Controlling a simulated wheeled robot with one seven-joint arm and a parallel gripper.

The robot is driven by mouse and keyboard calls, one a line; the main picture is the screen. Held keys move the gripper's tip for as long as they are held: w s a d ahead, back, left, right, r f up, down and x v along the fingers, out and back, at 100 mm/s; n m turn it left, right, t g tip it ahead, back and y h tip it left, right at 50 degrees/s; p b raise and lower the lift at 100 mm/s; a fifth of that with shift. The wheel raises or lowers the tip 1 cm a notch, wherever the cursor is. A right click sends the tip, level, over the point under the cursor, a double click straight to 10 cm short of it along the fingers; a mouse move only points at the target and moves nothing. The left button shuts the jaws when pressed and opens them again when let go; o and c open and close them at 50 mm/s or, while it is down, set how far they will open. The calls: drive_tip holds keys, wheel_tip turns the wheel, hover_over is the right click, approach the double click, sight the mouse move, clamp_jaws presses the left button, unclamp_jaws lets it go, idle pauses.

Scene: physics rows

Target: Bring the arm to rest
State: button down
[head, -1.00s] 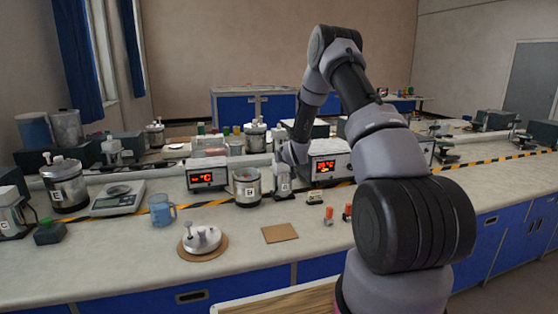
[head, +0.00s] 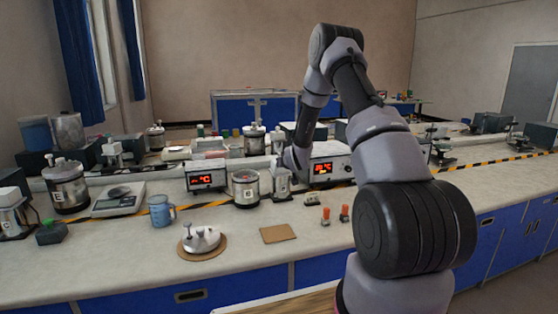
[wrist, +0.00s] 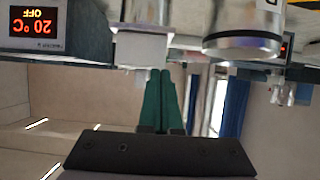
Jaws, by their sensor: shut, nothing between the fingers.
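My gripper (wrist: 160,76) shows in the wrist view with its two green fingers together and nothing between them. That view is upside down. The fingertips point at a pale box-shaped device (wrist: 145,47); I cannot tell whether they touch it. In the head view my arm (head: 385,150) reaches up, bends at the top and comes down over the bench. Its wrist end (head: 297,157) is low, behind a small white labelled device (head: 281,182) and left of the right heater unit. The fingers cannot be made out in the head view.
The right heater unit (head: 325,163) and left display unit (head: 206,180) stand on the bench. A metal pot (head: 245,189), blue mug (head: 161,211), scale (head: 118,200) and lidded metal dish (head: 201,239) stand nearby. A brown square pad (head: 278,234) lies in front. The front right benchtop is mostly clear.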

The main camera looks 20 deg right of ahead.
drive_tip(key=s+a+r+m+g, duration=0.1)
drive_tip(key=s+r, duration=0.8)
drive_tip(key=r, duration=0.2)
drive_tip(key=s+a+r+m+g, duration=0.1)
drive_tip(key=s+r+g, duration=0.1)
drive_tip(key=s+r, duration=0.8)
drive_tip(key=s+a+r+g, duration=0.1)
drive_tip(key=s+a+r, duration=0.1)
drive_tip(key=s, duration=0.8)
drive_tip(key=s+a+r+m+g+y, duration=0.1)
drive_tip(key=s+r, duration=0.4)
drive_tip(key=s, duration=0.5)
drive_tip(key=s+a+r+m+g+y, duration=0.1)
drive_tip(key=s+a+r, duration=0.2)
drive_tip(key=s, duration=0.7)
drive_tip(key=shift+s+r, duration=0.25)
drive_tip(key=shift+s, duration=0.15)
